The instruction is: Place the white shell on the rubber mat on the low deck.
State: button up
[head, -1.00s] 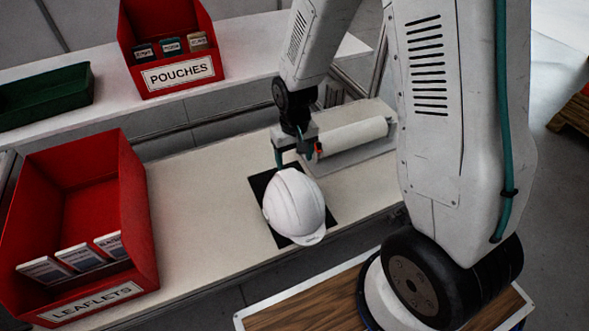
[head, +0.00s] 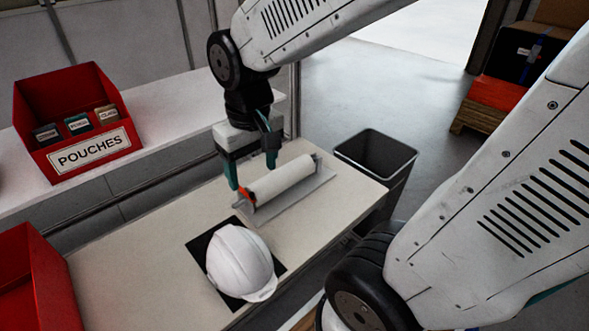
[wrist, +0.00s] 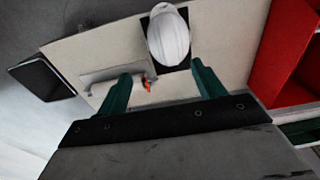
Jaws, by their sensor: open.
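The white shell (head: 240,262), a hard-hat shape, rests on the black rubber mat (head: 199,246) on the low deck (head: 130,259). The mat shows around the shell's edges. In the wrist view the shell (wrist: 168,38) sits beyond the fingertips, apart from them. My gripper (head: 252,177) is open and empty, with green fingers, raised above the deck behind the shell and near the paper roll. In the wrist view my gripper (wrist: 160,78) shows its two fingers spread wide with nothing between them.
A paper roll (head: 282,180) with an orange-red part lies on the deck beside the mat. A black bin (head: 375,160) stands past the deck's end. A red POUCHES box (head: 75,120) sits on the higher shelf. Another red box (head: 40,285) is at the lower left.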

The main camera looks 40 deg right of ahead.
jog(key=s+r, duration=0.5)
jog(key=s, duration=0.6)
jog(key=shift+d+r, duration=0.2)
jog(key=shift+d, duration=0.15)
